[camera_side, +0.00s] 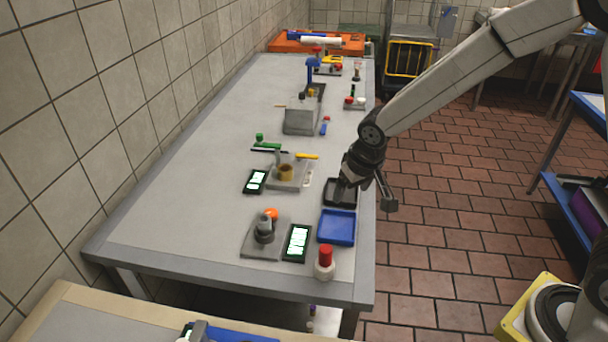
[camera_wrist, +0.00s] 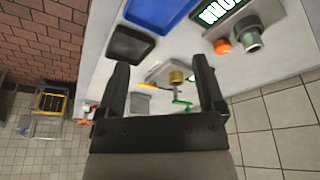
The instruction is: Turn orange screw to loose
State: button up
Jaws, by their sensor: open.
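A round orange knob (camera_side: 271,214), which looks like the orange screw, sits beside a grey cylinder (camera_side: 263,230) on a flat grey plate at the near end of the table. The orange knob also shows in the wrist view (camera_wrist: 222,47), at the upper right, next to the grey cylinder (camera_wrist: 247,40). My gripper (camera_side: 364,196) is over the table's right side by the black tray, away from the orange knob. In the wrist view my gripper (camera_wrist: 160,64) is open, with two black fingers wide apart and nothing between them.
A black tray (camera_side: 340,191) and a blue tray (camera_side: 337,228) lie along the right edge. A fixture with a brass cylinder (camera_side: 285,173) is farther back. A tiled wall borders the left.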

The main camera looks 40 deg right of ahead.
jog(key=s+d, duration=0.4)
jog(key=s, duration=0.5)
jog(key=shift+s+d+r+n, duration=0.15)
jog(key=shift+d+r+n, duration=0.1)
jog(key=shift+r+n, duration=0.15)
jog(key=m+g, duration=0.3)
jog(key=m, duration=0.6)
send_near(271, 211)
jog(key=shift+s+d+f, duration=0.25)
jog(key=shift+d+f, duration=0.15)
jog(key=shift+d, duration=0.15)
jog(key=shift+w+a+f+m, duration=0.25)
jog(key=shift+a+m, duration=0.05)
jog(key=shift+a, duration=0.15)
jog(key=shift+f, duration=0.15)
jog(key=shift+f, duration=3.75)
